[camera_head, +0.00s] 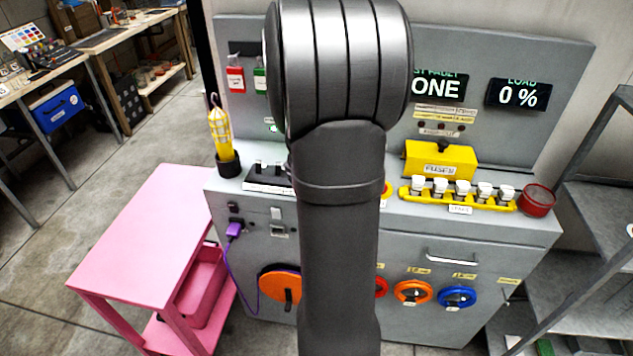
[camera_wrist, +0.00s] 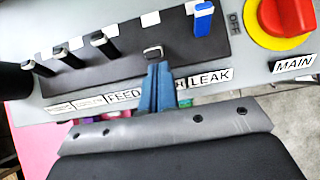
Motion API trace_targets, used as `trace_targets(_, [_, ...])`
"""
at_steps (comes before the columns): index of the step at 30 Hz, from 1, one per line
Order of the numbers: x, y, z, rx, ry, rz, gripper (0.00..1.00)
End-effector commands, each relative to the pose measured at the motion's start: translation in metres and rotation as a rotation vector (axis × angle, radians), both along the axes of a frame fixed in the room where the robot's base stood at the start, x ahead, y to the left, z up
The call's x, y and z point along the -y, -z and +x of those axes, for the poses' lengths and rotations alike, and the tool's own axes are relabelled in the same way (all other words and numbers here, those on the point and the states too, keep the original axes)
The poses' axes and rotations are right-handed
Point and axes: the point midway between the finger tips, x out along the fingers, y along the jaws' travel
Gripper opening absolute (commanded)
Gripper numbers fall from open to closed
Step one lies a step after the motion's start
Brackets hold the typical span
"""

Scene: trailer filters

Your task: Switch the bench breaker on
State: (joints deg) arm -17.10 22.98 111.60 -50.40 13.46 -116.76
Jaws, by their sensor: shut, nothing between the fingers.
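The breaker strip (camera_wrist: 130,58) is a dark panel with a row of toggles, seen close in the wrist view. Under it are labels reading FEED (camera_wrist: 124,97) and LEAK (camera_wrist: 210,77); the label between them is mostly covered, with only a final H showing. The toggle above that covered label (camera_wrist: 153,52) looks shorter than its black neighbours and sits just beyond my fingertips. My gripper (camera_wrist: 157,72) is shut and empty; contact with the toggle cannot be told. In the head view the strip (camera_head: 266,187) shows left of my arm, which hides my gripper.
A blue toggle (camera_wrist: 203,20) and a red MAIN knob on yellow (camera_wrist: 286,14) stand to the right of the fingers. Black toggles (camera_wrist: 105,46) stand to the left. On the bench are a yellow lamp (camera_head: 221,135), a yellow fuse box (camera_head: 440,160) and a red cup (camera_head: 537,200).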

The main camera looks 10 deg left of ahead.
Motion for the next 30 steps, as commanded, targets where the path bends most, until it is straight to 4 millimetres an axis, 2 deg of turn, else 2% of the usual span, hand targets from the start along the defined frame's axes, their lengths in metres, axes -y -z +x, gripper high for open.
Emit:
trace_targets(20, [0.000,-0.005,0.006,0.002,0.001,0.000,0.00])
trace_targets(30, [0.000,-0.013,0.017,0.002,0.003,0.000,0.00])
